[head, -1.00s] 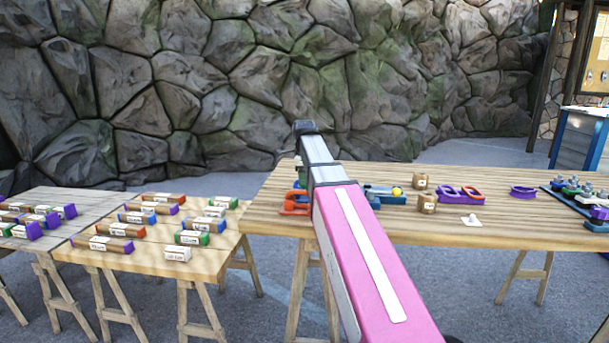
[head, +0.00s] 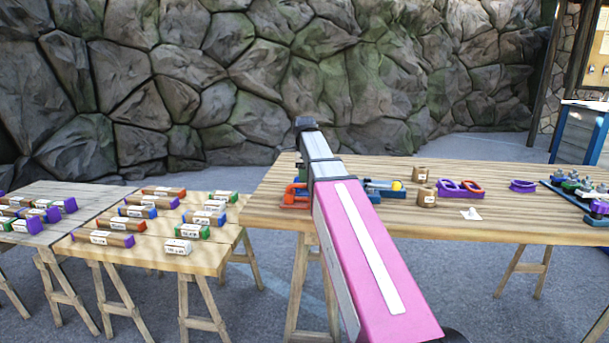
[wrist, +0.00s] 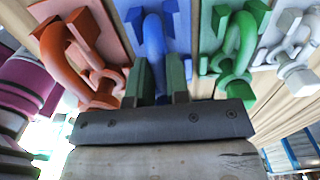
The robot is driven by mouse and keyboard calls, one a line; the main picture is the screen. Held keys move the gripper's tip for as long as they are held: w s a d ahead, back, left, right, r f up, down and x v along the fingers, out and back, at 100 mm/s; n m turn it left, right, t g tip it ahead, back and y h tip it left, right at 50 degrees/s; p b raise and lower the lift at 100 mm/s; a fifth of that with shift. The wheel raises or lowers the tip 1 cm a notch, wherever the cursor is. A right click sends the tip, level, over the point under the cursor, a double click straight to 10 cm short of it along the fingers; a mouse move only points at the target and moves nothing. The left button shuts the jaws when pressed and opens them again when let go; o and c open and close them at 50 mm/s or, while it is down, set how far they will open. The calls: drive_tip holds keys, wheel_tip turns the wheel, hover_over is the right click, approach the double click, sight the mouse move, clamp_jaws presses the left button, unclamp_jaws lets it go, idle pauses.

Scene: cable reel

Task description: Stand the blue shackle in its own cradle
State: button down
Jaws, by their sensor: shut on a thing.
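In the wrist view my gripper (wrist: 156,82) has its two dark green fingers on either side of the blue shackle (wrist: 153,38). It is shut on the shackle's near part. The blue shackle lies in front of a blue plate (wrist: 182,22). I cannot tell whether it touches or rests in that plate. An orange shackle (wrist: 72,60) is to its left and a green shackle (wrist: 240,45) to its right. The orange shackle shows there too (head: 295,198), just left of my arm.
A white shackle (wrist: 293,62) is at the wrist view's right. Labelled blocks (head: 110,240) cover the left tables.

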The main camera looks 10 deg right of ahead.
drive_tip(key=shift+f, duration=0.1)
drive_tip(key=c, duration=1)
unclamp_jaws()
